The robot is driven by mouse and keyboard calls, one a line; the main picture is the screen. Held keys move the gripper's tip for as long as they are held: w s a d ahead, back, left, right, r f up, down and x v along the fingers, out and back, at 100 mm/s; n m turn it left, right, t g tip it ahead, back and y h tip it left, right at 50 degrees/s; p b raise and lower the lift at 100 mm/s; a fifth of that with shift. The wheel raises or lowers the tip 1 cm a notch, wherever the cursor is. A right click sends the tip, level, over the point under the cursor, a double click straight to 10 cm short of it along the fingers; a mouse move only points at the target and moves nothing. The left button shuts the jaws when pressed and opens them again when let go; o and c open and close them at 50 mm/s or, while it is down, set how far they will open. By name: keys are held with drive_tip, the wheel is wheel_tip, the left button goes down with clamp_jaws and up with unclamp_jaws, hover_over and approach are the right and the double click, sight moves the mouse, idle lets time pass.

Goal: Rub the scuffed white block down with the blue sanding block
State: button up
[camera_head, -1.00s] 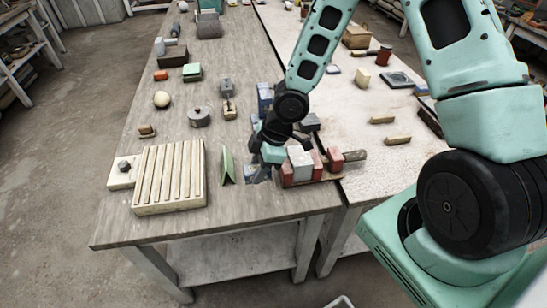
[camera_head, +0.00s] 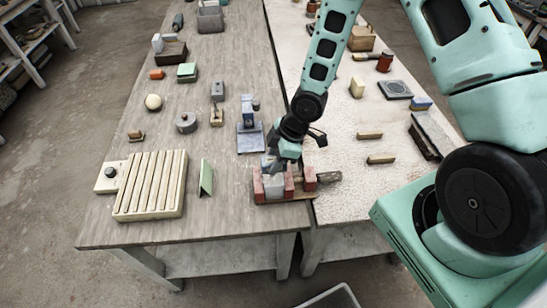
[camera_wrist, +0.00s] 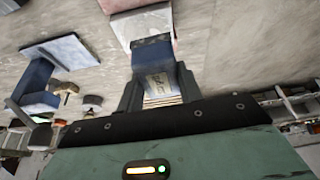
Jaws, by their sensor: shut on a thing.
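The white block (camera_head: 273,186) sits between red jaw-like blocks (camera_head: 258,188) on a small wooden board on the bench. It shows in the wrist view as a pale block (camera_wrist: 143,25) just beyond my gripper. Scuffs on it are too small to make out. My gripper (camera_head: 276,161) is at the white block's far upper edge, pointing down. In the wrist view my gripper (camera_wrist: 156,88) is shut on the blue sanding block (camera_wrist: 152,50), with a worn label and layered edge between its fingers. The two blocks look very close; I cannot tell whether they touch.
A blue-grey stand (camera_head: 250,141) is left of my gripper. A green wedge (camera_head: 206,178) and a cream ribbed board (camera_head: 151,185) lie further left. A dark rod (camera_head: 327,177) sticks out right of the red blocks. Bare bench top shows between the wedge and the stand.

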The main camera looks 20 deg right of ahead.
sight(267, 180)
drive_tip(key=shift+f+b, duration=1.95)
drive_tip(key=shift+f, duration=0.65)
drive_tip(key=shift+f, duration=0.3)
drive_tip(key=shift+s+d+r, duration=0.15)
drive_tip(key=shift+s+d, duration=0.05)
drive_tip(key=shift+d, duration=0.3)
drive_tip(key=shift+s+d, duration=0.1)
drive_tip(key=shift+d, duration=0.35)
drive_tip(key=shift+w+a+b, duration=0.1)
drive_tip(key=shift+w+a, duration=0.1)
drive_tip(key=shift+a, duration=0.45)
drive_tip(key=shift+w+a+b, duration=0.15)
drive_tip(key=shift+w+a, duration=0.05)
drive_tip(key=shift+a, duration=0.5)
drive_tip(key=shift+w+a+b, duration=0.1)
drive_tip(key=shift+w+a, duration=0.1)
drive_tip(key=shift+a, duration=0.45)
